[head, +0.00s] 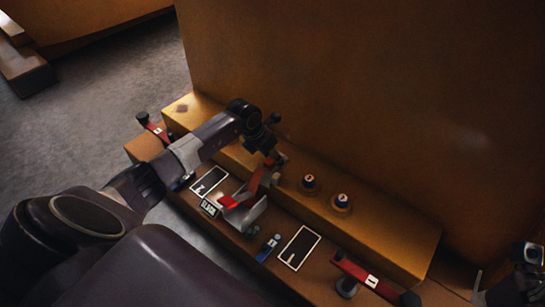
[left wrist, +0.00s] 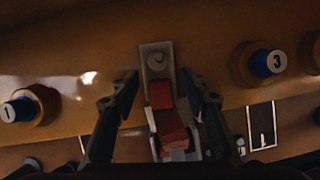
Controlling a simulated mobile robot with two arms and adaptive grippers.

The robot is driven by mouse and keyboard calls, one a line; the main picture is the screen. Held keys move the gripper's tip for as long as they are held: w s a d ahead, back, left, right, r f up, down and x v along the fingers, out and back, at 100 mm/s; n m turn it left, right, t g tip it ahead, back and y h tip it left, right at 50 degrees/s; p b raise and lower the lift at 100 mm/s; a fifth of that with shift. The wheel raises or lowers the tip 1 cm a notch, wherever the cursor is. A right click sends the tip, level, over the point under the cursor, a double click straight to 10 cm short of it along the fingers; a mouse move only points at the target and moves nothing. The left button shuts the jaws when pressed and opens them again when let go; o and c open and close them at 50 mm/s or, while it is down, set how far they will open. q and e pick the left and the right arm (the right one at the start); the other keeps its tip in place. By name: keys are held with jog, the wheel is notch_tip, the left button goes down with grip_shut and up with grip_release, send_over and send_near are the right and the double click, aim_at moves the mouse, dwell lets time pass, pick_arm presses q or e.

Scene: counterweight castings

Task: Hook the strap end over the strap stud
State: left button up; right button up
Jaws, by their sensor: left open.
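A red strap (head: 262,178) rises from a grey buckle-like fitting (head: 243,214) on the lower ledge toward my left gripper (head: 272,158). In the left wrist view my left gripper (left wrist: 163,104) is open, with one finger on each side of the red strap end (left wrist: 160,94). A pale plate with a round stud (left wrist: 156,60) stands just beyond the strap end. I cannot tell whether the strap end touches the stud. My right gripper (head: 490,292) is at the lower right edge, partly cut off; its jaws are unclear.
Two blue-topped knobs (head: 309,184) (head: 342,201) stand on the upper step, right of my left gripper. The lower ledge carries a SLACK label (head: 209,207), dark framed panels (head: 299,248), a blue piece (head: 268,248) and a red bar (head: 366,278). A tall brown wall (head: 390,90) rises behind.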

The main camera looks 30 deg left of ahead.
pick_arm(q)
jog(key=v, duration=1.2)
jog(key=shift+s+f, duration=0.1)
